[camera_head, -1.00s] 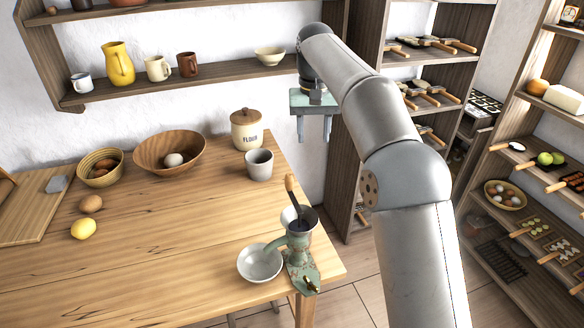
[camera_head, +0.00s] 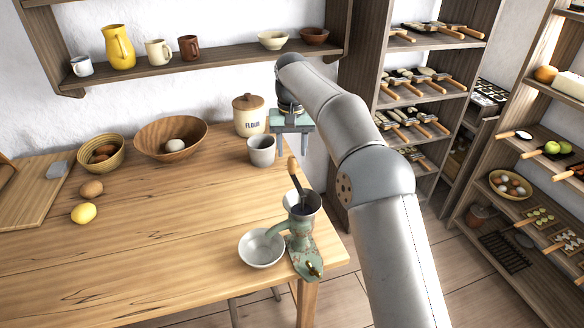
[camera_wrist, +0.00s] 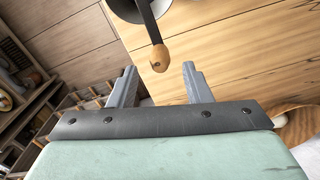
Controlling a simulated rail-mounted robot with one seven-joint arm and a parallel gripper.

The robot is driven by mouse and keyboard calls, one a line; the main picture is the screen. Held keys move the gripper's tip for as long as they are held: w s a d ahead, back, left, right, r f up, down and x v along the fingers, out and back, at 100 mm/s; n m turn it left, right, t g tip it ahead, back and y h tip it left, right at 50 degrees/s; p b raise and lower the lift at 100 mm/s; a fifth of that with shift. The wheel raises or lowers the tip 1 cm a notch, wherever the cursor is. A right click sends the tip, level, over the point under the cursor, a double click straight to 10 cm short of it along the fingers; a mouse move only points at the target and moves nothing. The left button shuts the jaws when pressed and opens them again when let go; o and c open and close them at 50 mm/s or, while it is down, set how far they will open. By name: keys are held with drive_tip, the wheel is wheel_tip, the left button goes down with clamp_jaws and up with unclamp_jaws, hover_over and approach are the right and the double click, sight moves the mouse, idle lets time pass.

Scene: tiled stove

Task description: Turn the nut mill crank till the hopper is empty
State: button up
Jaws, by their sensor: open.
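The green nut mill (camera_head: 303,245) stands at the table's front right corner, with a grey hopper (camera_head: 302,203) on top. Its crank (camera_head: 297,185) is a dark arm with a wooden knob (camera_head: 292,164), rising up and leaning left above the hopper. What is inside the hopper is too small to tell. A white bowl (camera_head: 261,248) sits beside the mill on its left. My gripper (camera_head: 291,150) is open and empty, behind and above the mill. In the wrist view, the wooden knob (camera_wrist: 160,58) lies just ahead of and between the open fingers (camera_wrist: 158,82), not touching them.
A grey cup (camera_head: 262,152) and the flour jar (camera_head: 249,115) stand left of my gripper. Wooden bowls (camera_head: 171,138), a lemon (camera_head: 84,213) and a potato-like thing (camera_head: 91,188) lie on the left of the table. A wall shelf (camera_head: 200,68) runs above. The table's middle is clear.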

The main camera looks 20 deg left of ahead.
sight(293, 157)
drive_tip(key=shift+f, duration=2.7)
clamp_jaws()
drive_tip(key=shift+d, duration=0.1)
